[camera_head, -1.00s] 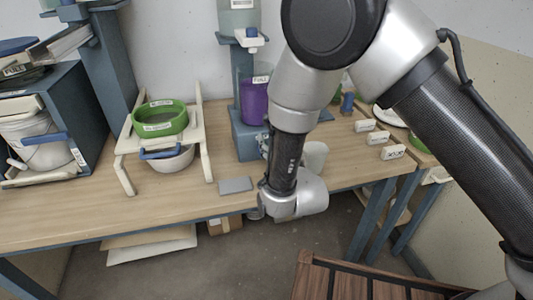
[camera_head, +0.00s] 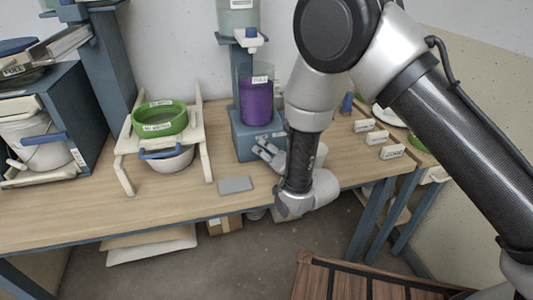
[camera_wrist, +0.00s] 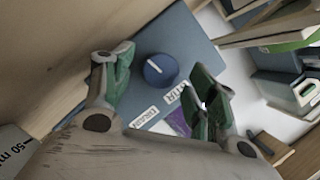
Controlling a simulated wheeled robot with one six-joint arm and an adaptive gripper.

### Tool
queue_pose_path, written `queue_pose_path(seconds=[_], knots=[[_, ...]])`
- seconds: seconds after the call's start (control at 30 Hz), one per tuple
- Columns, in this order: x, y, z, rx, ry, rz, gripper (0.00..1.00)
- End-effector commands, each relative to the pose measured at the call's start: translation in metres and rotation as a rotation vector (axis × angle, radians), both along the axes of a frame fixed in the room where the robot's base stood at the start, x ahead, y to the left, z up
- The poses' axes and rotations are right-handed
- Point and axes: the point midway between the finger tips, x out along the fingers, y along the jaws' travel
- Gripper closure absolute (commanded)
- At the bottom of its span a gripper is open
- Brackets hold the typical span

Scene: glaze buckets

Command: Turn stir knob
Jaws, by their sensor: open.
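The stir knob (camera_wrist: 161,69) is a round blue knob with a white line, on the face of the blue stand (camera_head: 241,143). Labels reading STIR and DRAIN sit near it in the wrist view. My gripper (camera_wrist: 162,78) is open, with one green-padded finger on each side of the knob in that view. I cannot tell whether the pads touch it. In the head view my gripper (camera_head: 267,148) is in front of the stand's lower right, and the knob cannot be made out there.
A purple container (camera_head: 257,102) labelled FULL stands on the stand. A grey plate (camera_head: 235,185) lies near the table's front edge. A green sieve (camera_head: 159,119) on a cream rack stands left. Small white label blocks (camera_head: 392,152) stand right.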

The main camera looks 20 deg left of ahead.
Motion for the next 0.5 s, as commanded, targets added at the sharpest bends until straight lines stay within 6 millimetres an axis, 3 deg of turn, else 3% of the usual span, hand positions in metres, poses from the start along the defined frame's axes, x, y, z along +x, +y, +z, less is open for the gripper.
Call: queue_pose_path(seconds=[0.37,0.5], knots=[[0.0065,0.0072,-0.002,-0.001,-0.001,0.0,0.42],[0.0064,0.0072,-0.0019,-0.001,-0.001,0.0,0.66]])
